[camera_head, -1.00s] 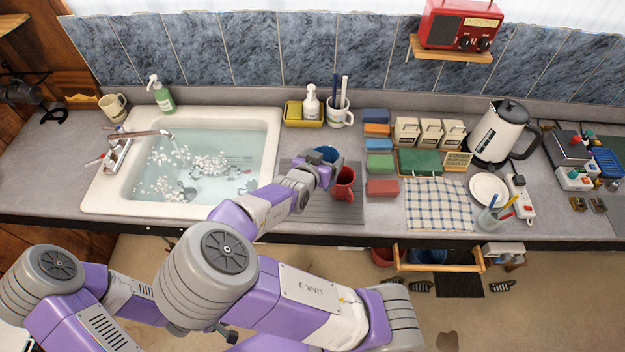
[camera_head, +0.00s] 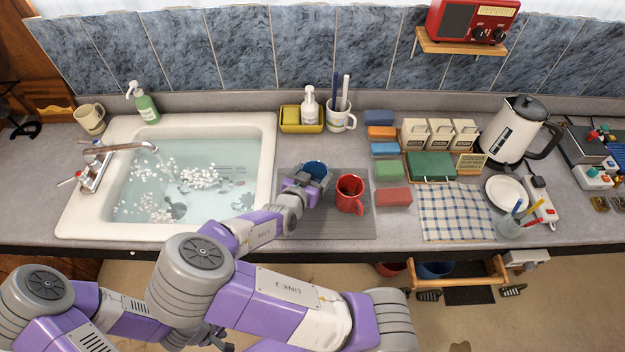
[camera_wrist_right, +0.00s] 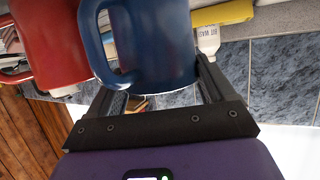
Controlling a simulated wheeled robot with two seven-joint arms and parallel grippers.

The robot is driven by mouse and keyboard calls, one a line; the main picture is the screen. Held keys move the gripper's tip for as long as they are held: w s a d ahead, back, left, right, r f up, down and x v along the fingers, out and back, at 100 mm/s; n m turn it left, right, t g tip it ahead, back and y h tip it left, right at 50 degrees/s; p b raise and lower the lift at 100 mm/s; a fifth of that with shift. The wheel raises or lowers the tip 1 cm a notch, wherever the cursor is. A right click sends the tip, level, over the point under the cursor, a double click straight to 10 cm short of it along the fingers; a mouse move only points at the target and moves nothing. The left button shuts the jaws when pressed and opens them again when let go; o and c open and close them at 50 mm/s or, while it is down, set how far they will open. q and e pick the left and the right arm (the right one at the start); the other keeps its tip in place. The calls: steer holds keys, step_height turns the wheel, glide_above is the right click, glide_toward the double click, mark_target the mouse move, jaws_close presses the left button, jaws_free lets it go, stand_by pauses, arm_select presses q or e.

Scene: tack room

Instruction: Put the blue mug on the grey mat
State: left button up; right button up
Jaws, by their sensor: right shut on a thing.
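The blue mug (camera_head: 316,169) is in my right gripper (camera_head: 303,184), over the back left part of the grey ridged mat (camera_head: 335,226). Whether its base touches the mat is hidden by the gripper. In the right wrist view the blue mug (camera_wrist_right: 155,45) sits between the two fingers of my right gripper (camera_wrist_right: 155,78), its handle toward the red mug. The red mug (camera_head: 350,192) stands on the mat just right of the blue one in the head view, and it also shows in the right wrist view (camera_wrist_right: 50,40). My left gripper is not in view.
A sink (camera_head: 268,150) with water and suds lies left of the mat. A yellow caddy (camera_head: 290,124) and a white mug with brushes (camera_head: 341,122) stand behind. Colored blocks (camera_head: 392,197) and a checked cloth (camera_head: 455,212) lie to the right. The mat's front is clear.

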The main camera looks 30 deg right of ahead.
steer(key=shift+w+f, duration=0.15)
steer(key=shift+f, duration=0.65)
steer(key=shift+f, duration=0.1)
steer(key=o, duration=1.3)
steer(key=shift+c, duration=0.2)
steer(key=p+v, duration=0.4)
steer(key=v, duration=0.8)
steer(key=shift+r, duration=0.2)
